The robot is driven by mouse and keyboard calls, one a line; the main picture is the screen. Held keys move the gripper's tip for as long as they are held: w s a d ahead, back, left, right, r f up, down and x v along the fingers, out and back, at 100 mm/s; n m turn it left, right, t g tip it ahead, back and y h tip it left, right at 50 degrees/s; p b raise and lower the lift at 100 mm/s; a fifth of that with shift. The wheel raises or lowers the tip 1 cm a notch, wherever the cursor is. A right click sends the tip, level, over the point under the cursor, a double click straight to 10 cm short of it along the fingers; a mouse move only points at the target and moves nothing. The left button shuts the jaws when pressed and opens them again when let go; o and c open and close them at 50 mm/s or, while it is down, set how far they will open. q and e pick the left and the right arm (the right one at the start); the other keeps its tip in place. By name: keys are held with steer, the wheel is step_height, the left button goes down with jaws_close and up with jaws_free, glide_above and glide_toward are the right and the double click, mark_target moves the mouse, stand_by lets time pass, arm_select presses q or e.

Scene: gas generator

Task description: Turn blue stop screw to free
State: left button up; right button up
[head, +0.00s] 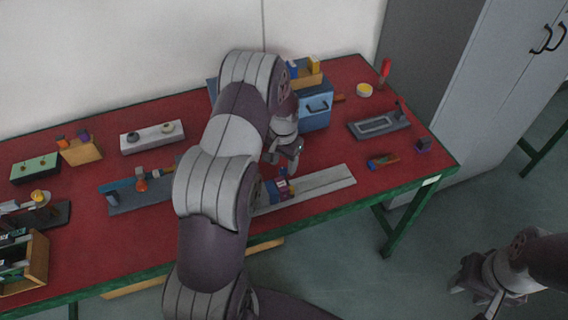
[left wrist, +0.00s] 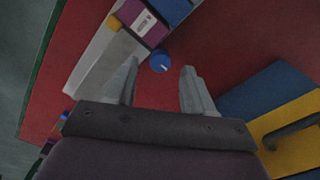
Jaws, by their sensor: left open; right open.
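The blue stop screw (left wrist: 161,62) shows in the left wrist view as a round blue knob with a pale mark on its face. It sits beside a purple block with a white label (left wrist: 142,20) on a long grey rail (left wrist: 98,58). My left gripper (left wrist: 160,82) is open, with the knob in line with the gap between its fingertips and nothing held. I cannot tell how far below the tips the knob is. In the head view my left gripper (head: 284,158) hangs over the grey rail (head: 325,183). My right gripper (head: 480,290) is open, away from the table at the lower right.
A blue box with a handle (head: 316,112) stands behind my left gripper. A grey tray (head: 378,124), a yellow-topped cup (head: 364,90) and small tools are at the right of the red table (head: 330,150). Other fixtures stand at the left. A grey cabinet (head: 490,90) is beyond the right edge.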

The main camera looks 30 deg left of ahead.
mark_target(283, 171)
arm_select(q)
steer(key=shift+f, duration=1.15)
jaws_close()
steer(key=shift+n, duration=0.3)
steer(key=n, duration=0.5)
steer(key=shift+n, duration=0.3)
steer(key=n, duration=0.6)
steer(key=shift+r, duration=0.1)
jaws_free()
